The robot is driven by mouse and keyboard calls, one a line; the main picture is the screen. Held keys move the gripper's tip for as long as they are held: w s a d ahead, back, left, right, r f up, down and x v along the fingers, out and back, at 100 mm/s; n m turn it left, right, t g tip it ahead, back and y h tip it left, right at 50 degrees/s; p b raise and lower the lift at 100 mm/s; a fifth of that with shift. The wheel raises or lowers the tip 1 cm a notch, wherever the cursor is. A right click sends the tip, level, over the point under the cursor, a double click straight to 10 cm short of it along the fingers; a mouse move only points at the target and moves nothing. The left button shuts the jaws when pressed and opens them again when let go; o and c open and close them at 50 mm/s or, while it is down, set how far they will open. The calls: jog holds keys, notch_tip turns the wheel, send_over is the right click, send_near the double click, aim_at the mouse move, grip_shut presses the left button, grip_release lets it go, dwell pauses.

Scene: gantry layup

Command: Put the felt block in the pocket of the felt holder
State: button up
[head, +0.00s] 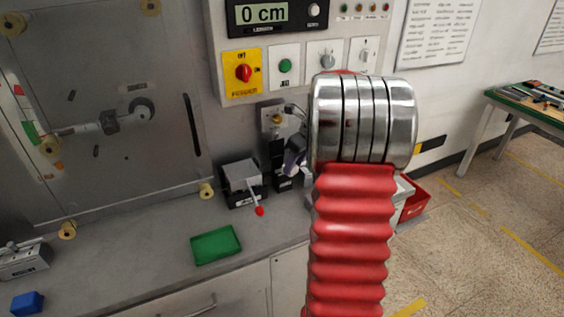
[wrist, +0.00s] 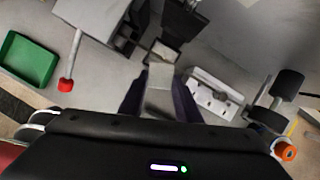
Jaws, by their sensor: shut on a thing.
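My gripper (wrist: 160,97) is shut on a small grey block, which I take to be the felt block (wrist: 159,80). The block shows between the two dark purple fingers in the wrist view. Just beyond it stands a dark upright fixture with a pale face (wrist: 164,52), which may be the felt holder. I cannot tell whether block and fixture touch. The block and any pocket are not clear there.
A grey box with a red-knobbed lever (head: 242,183) stands left of the fixture. A green tray (head: 216,245) and a blue block (head: 27,303) lie on the grey bench. A red bin (head: 414,200) is at right, partly behind my arm. A white slotted strip (wrist: 214,96) lies near my gripper.

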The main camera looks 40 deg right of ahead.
jog(key=w, duration=0.4)
jog(key=shift+a, duration=0.2)
jog(key=shift+f, duration=0.35)
jog(key=o, duration=1.1)
